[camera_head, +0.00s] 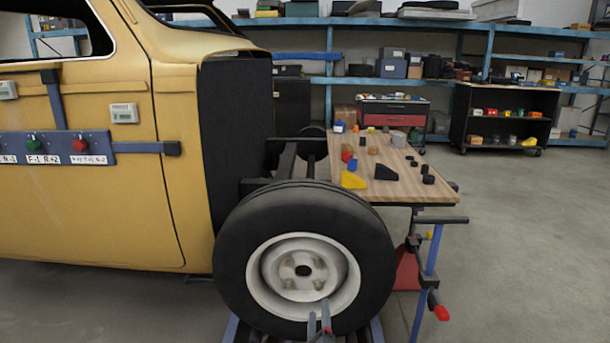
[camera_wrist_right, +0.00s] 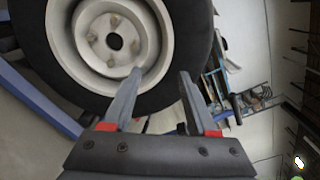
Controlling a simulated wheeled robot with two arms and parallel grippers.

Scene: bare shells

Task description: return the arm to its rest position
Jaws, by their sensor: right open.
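My right gripper (camera_head: 319,322) shows at the bottom of the head view, in front of the lower part of the wheel (camera_head: 262,228). In the right wrist view the same gripper (camera_wrist_right: 160,82) has its two fingers apart with nothing between them. The wheel (camera_wrist_right: 178,45) fills the upper part of that view, its pale rim facing me. I cannot tell whether the fingertips touch it. My left gripper is not in view.
A yellow car body (camera_head: 100,210) stands on the left, the wheel at its front. A wooden workbench (camera_head: 425,188) with several small parts stands behind the wheel. A dark shelf cart (camera_head: 500,120) and blue racks (camera_head: 490,40) are farther back. The floor (camera_head: 530,240) at right is clear.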

